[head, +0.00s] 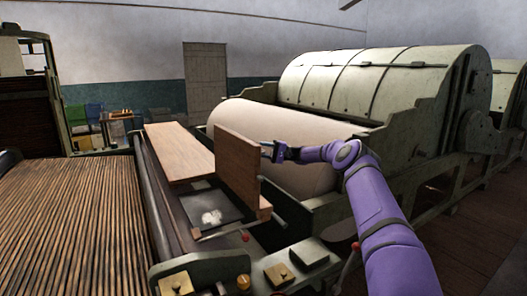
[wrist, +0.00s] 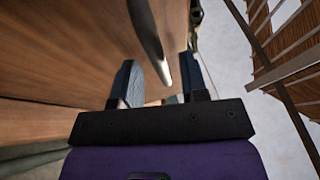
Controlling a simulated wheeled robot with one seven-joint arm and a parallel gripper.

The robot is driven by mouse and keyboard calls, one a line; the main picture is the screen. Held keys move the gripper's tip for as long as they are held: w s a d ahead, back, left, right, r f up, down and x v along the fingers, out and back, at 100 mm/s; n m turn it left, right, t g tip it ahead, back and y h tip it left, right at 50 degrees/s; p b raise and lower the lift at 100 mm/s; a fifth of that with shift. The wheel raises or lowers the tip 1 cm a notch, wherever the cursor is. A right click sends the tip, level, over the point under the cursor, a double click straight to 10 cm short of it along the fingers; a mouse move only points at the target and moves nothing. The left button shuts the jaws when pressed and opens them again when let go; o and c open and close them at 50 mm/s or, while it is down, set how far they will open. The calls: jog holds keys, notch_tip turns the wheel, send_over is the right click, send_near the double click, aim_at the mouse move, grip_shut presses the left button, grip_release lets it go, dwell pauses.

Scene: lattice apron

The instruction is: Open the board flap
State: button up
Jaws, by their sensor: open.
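The board flap (head: 237,165) is a brown wooden panel standing roughly upright on its edge, beside an open dark recess (head: 205,204). Its wood face fills much of the wrist view (wrist: 65,50). My gripper (head: 266,150) is at the flap's right-hand face in the head view. In the wrist view, my gripper (wrist: 158,78) is open, with one finger on each side of a curved metal bar (wrist: 148,35) in front of the flap. I cannot tell whether the fingers touch the bar. The bar is too small to make out in the head view.
A flat wooden board (head: 180,153) lies left of the flap. White fluff (head: 212,217) lies in the recess. A large pale roller (head: 285,150) stands close behind my gripper. A slatted lattice apron (head: 70,220) fills the left. Metal blocks (head: 280,275) sit in front.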

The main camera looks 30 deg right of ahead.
jog(key=v, duration=1.1)
dwell(0.3)
